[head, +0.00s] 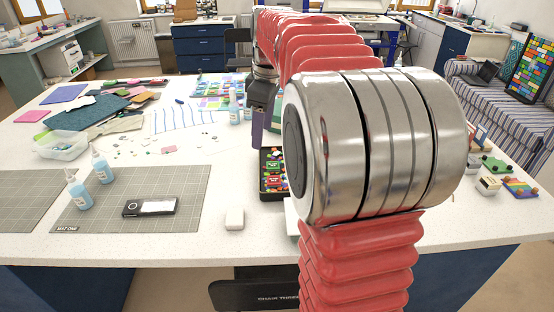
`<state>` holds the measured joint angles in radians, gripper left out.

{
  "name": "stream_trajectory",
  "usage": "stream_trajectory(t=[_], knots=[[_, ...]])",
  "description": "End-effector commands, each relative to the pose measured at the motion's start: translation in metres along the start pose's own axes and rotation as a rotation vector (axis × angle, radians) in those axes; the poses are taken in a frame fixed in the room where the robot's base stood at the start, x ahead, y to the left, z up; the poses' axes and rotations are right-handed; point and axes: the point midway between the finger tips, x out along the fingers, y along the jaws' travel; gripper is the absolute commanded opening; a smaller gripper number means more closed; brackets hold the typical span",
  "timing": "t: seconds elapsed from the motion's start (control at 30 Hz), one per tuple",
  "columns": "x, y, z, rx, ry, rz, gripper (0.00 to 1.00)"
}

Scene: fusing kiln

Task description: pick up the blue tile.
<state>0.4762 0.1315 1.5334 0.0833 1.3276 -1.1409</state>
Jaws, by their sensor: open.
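My gripper (257,132) hangs down at the end of my arm near the middle of the table, just behind a black tray (264,193). It is open; its fingers are small and partly covered by my arm. The tray holds several small coloured tiles, with red and green ones (273,167) showing. My large elbow joint hides the tray's right side. I cannot single out a blue tile there; it may be hidden or too small to tell.
The white table (200,140) carries blue-liquid bottles (102,168), a grey cutting mat (70,222), a black device (150,207), a white block (234,218), a clear tub (62,146) and coloured sheets (88,112). Small coloured pieces (492,185) lie at the right. The front middle is mostly clear.

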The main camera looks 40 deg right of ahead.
Motion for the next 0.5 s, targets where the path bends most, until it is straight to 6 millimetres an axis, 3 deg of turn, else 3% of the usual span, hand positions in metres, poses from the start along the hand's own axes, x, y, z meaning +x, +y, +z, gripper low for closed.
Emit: stream_trajectory(t=[0.1,0.5], knots=[[0.009,0.029,0.011,-0.046,-0.010,-0.025,0.56],[0.042,0.111,0.057,-0.226,-0.011,-0.106,0.56]])
